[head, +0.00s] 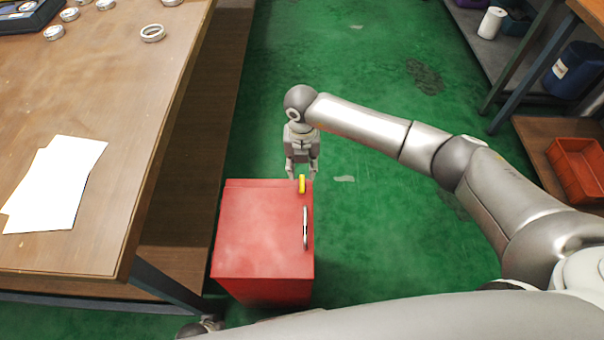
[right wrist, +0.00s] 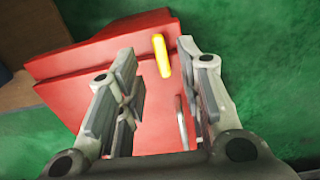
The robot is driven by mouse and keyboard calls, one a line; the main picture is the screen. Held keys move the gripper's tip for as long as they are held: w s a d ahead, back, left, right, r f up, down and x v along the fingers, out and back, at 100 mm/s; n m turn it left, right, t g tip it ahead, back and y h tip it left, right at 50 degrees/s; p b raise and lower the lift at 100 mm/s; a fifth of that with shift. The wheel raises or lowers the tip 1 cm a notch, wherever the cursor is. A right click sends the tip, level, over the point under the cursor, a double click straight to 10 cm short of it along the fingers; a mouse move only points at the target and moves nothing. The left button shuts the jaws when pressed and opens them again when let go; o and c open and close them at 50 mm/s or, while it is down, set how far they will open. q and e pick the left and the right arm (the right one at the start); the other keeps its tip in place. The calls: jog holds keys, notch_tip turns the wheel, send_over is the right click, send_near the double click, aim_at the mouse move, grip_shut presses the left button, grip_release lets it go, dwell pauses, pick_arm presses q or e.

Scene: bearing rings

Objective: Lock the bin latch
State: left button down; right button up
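The red bin (head: 262,235) stands on the green floor beside the wooden table; it also fills the middle of the right wrist view (right wrist: 90,70). A yellow latch (head: 302,184) sits at the bin's far right corner, near a metal handle (head: 305,228). In the right wrist view the yellow latch (right wrist: 161,55) lies beyond and between the fingers, with the handle (right wrist: 182,122) below it. My right gripper (head: 301,172) is open at the bin's far edge, close to the latch. In the right wrist view its fingers (right wrist: 165,88) are spread with nothing between the pads. My left gripper is not in view.
The wooden table (head: 120,190) on the left holds white paper sheets (head: 60,180) and several rings, one being a ring (head: 153,33). Shelving on the right holds an orange crate (head: 580,165) and a blue container (head: 575,70). Green floor (head: 350,60) between is open.

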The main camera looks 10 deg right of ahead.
aim_at(302, 180)
notch_tip(302, 180, up, 7)
jog(key=shift+r, duration=0.15)
dwell(0.5)
